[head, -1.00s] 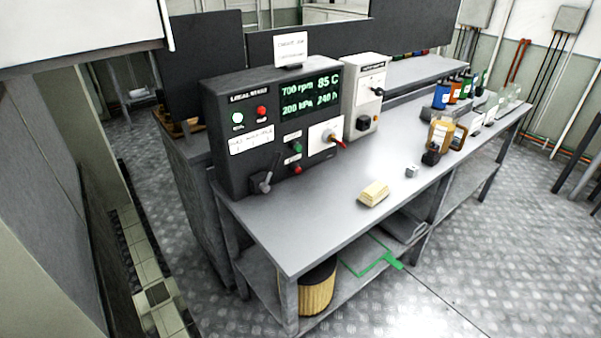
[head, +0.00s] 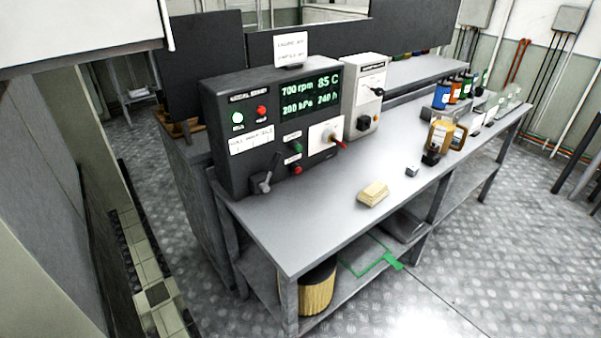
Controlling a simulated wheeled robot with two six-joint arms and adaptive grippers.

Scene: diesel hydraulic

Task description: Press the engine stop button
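A dark control panel (head: 222,172) stands at the near left end of the grey workbench. On its lower front are a green button (head: 297,147) and, below it, a red button (head: 296,170); each has a small label too small to read, so I cannot tell from lettering which is engine stop. The display (head: 310,93) reads 700 rpm, 85 C, about 200 kPa and 240 h. A lever (head: 265,182) is at the lower left. Neither of my grippers is in view.
A white box (head: 364,90) with a dark knob stands right of the panel. A yellowish block (head: 373,194), a small grey cube (head: 411,171) and an amber jar (head: 440,135) are on the workbench (head: 290,240). The floor in front is clear.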

